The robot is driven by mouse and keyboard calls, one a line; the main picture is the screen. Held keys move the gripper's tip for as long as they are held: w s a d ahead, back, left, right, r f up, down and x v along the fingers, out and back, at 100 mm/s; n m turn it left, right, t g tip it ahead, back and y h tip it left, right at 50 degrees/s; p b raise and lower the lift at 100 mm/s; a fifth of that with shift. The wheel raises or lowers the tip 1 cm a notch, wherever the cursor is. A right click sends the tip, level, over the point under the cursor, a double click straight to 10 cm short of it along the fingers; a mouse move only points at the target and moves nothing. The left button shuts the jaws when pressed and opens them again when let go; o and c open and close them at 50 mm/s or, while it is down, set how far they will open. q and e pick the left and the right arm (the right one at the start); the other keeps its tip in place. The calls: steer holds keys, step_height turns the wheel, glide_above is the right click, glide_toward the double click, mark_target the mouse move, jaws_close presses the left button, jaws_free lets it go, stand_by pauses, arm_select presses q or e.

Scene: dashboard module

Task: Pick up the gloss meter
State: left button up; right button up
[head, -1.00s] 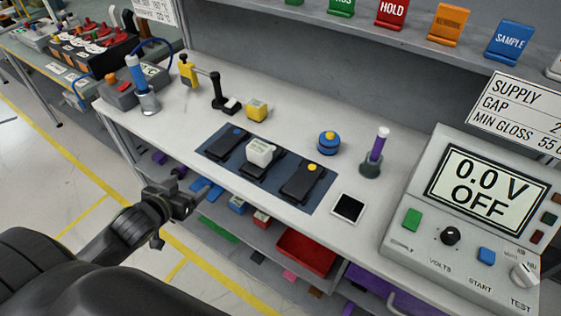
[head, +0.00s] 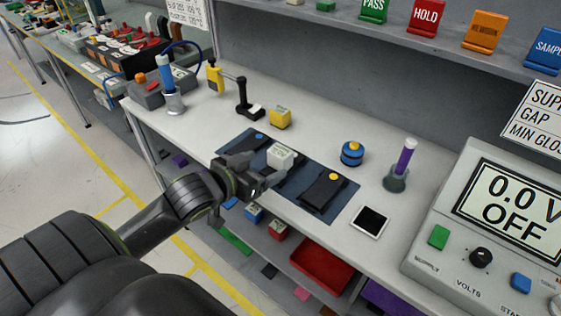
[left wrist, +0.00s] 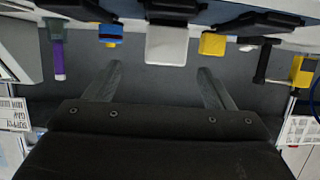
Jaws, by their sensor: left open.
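A small white box with a greenish face, likely the gloss meter (head: 281,155), stands on the middle of three black panels on a dark blue mat (head: 341,211). It also shows upside down in the left wrist view (left wrist: 167,45), centred ahead of the fingers. My left gripper (head: 264,172) is open and empty at the front edge of the mat, just short of the white box. Its two spread fingers also show in the left wrist view (left wrist: 158,82). They look apart from the box. My right gripper is not in view.
A yellow cube (head: 280,117) and a black stand (head: 246,102) are behind the mat. A blue round item (head: 352,153) and a purple rod in a holder (head: 398,170) stand to the right. A large meter console (head: 490,215) fills the right side. A shelf is above.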

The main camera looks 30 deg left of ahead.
mark_target(277, 159)
arm_select(q)
steer(key=x, duration=0.5)
steer(key=shift+w, duration=0.15)
steer(key=shift+a+f+x, duration=0.1)
steer(key=shift+a+x, duration=0.05)
steer(key=shift+x, duration=0.7)
steer(key=shift+a+f+x, duration=0.1)
steer(key=shift+x, duration=0.8)
steer(key=shift+a+f+x, duration=0.15)
steer(key=shift+x, duration=0.7)
